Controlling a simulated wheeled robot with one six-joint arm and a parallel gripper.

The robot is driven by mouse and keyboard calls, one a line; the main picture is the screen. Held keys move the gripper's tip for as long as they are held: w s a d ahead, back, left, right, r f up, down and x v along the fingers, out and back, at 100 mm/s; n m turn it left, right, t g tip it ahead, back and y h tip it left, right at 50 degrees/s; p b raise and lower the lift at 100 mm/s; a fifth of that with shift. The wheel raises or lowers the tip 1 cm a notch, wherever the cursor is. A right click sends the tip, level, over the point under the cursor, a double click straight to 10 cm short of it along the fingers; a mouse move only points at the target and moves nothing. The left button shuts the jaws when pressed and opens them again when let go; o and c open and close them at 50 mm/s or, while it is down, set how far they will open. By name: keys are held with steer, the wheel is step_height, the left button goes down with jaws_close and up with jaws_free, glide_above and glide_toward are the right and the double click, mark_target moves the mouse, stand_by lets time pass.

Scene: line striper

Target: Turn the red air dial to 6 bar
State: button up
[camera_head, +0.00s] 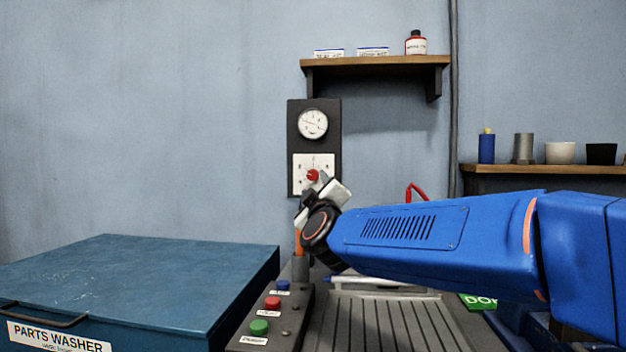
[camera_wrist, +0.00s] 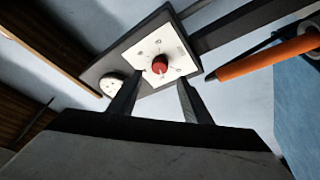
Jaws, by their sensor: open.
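The red air dial (camera_head: 313,175) sits in the middle of a white scale plate (camera_head: 301,186) on a dark panel (camera_head: 292,130) on the wall. A round white gauge (camera_head: 313,124) is above it on the same panel. In the wrist view the red dial (camera_wrist: 159,64) lies ahead of and between my two dark fingers. My gripper (camera_wrist: 157,92) is open and empty, with a gap to the dial. In the head view my gripper (camera_head: 322,188) is just below the dial. The scale numbers are too small to read.
A console with blue, red and green buttons (camera_head: 259,327) stands below, with an orange-handled thing (camera_head: 298,243) upright near it. A blue parts washer (camera_head: 150,280) is at left. A wooden shelf (camera_head: 375,62) holds a red bottle above right; another shelf (camera_head: 540,168) is farther right.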

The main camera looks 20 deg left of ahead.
mark_target(313, 176)
steer(key=x, duration=0.7)
steer(key=shift+d, duration=0.1)
steer(key=shift+s, duration=0.1)
steer(key=c, duration=1.1)
steer(key=shift+o, duration=0.2)
